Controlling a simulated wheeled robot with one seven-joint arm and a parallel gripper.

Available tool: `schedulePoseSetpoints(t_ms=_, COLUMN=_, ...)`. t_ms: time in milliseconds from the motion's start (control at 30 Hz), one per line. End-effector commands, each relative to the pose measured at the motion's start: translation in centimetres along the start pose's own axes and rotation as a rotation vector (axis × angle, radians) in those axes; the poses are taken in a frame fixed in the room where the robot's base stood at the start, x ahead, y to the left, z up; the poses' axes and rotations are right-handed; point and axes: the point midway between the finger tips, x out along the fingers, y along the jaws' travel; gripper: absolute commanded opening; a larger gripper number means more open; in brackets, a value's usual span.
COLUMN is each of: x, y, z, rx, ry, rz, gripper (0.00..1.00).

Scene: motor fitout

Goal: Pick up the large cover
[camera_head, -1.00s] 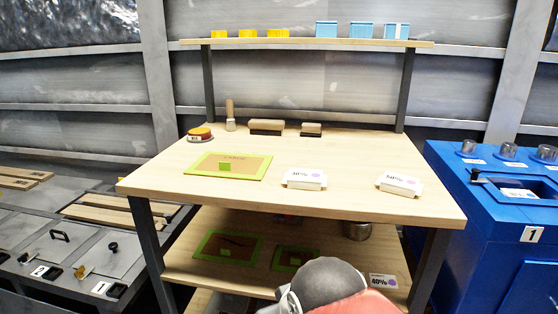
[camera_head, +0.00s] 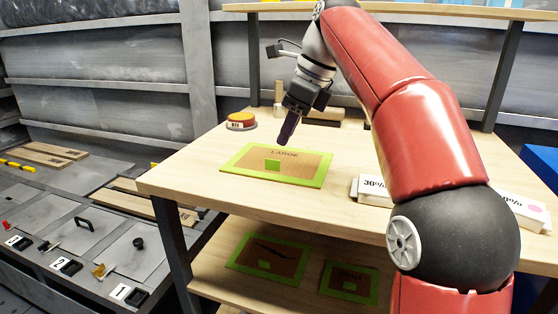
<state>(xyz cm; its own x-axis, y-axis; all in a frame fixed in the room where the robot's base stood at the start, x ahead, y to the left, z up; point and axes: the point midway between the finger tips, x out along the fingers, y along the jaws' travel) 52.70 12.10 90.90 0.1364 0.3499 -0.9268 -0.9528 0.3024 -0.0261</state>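A flat brown panel marked "LARGE" (camera_head: 300,164), which I take to be the large cover, lies on the upper tabletop. It has a bright green border and a small green block near its middle. My gripper (camera_head: 284,140) points down just above the far edge of this panel, behind the green block. It looks apart from the block. Its fingers overlap in this view, so the gap between them is hidden. I see nothing held in it.
A red-and-yellow button (camera_head: 241,121) stands behind the panel at left. A white "30%" box (camera_head: 372,190) is to the right, partly behind my arm. Two smaller green-bordered panels (camera_head: 270,258) (camera_head: 349,283) lie on the lower shelf. The tabletop's front left (camera_head: 190,175) is clear.

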Motion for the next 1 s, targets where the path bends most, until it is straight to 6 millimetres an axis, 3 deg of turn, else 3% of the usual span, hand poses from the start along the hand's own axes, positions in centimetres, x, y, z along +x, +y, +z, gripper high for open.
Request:
schedulePoseSetpoints(t_ms=433, x=3.9, y=-0.3, z=0.1, rx=0.049, ry=-0.007, rz=0.012, gripper=0.29)
schedulePoseSetpoints(t_ms=700, x=7.7, y=-0.3, z=0.0, rx=0.047, ry=-0.007, rz=0.011, gripper=0.29)
schedulePoseSetpoints(t_ms=933, x=7.8, y=-0.4, z=0.1, rx=0.048, ry=-0.007, rz=0.009, gripper=0.29)
schedulePoseSetpoints(t_ms=1000, x=7.8, y=-0.4, z=0.1, rx=0.048, ry=-0.007, rz=0.009, gripper=0.23)
